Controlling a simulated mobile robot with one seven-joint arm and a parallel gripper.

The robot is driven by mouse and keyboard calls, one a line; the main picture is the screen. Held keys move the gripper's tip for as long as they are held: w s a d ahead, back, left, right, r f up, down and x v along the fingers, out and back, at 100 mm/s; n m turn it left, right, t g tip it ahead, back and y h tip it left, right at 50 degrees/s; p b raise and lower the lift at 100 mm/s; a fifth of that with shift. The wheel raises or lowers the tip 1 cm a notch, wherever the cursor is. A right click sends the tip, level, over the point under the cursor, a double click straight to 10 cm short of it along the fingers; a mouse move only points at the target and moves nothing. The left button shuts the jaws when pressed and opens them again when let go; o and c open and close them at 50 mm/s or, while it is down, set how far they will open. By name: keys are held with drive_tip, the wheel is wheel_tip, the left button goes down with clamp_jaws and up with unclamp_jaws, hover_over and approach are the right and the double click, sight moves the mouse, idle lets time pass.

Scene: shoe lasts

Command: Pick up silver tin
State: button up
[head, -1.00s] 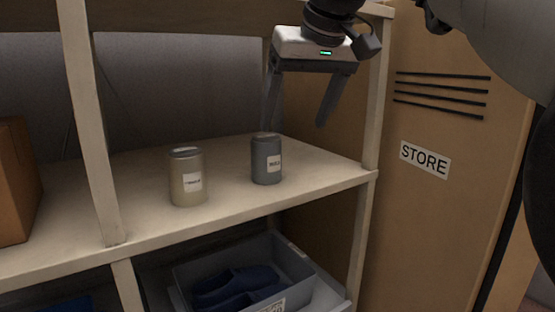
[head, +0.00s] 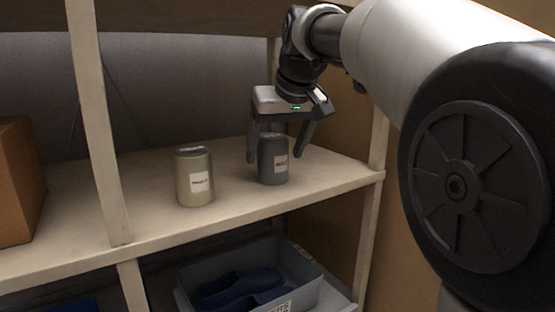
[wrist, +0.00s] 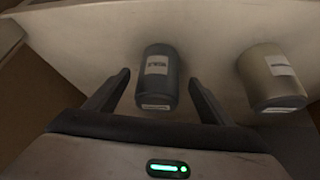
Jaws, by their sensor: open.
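A dark grey metal tin (head: 272,172) with a white label stands upright on the shelf; it also shows in the wrist view (wrist: 158,88). A paler, cream-silver tin (head: 195,187) with a white label stands to its left, and to its right in the wrist view (wrist: 262,82). The label words are too small to read, so I cannot tell for sure which is the silver tin. My gripper (head: 276,156) is open and empty, pointing down over the grey tin. In the wrist view the grey tin lies between the fingers, with a gap on each side.
The shelf board (head: 140,190) is clear around the tins. A wooden upright (head: 98,130) stands left, with a cardboard box (head: 18,180) beyond it. A post (head: 377,150) stands right. A grey bin (head: 305,270) with blue shoe-like items sits below.

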sight(273, 162)
drive_tip(key=x, duration=0.4)
drive_tip(key=shift+w+f, duration=0.2)
drive_tip(key=shift+f, duration=0.15)
drive_tip(key=shift+r, duration=0.1)
drive_tip(key=c, duration=1.4)
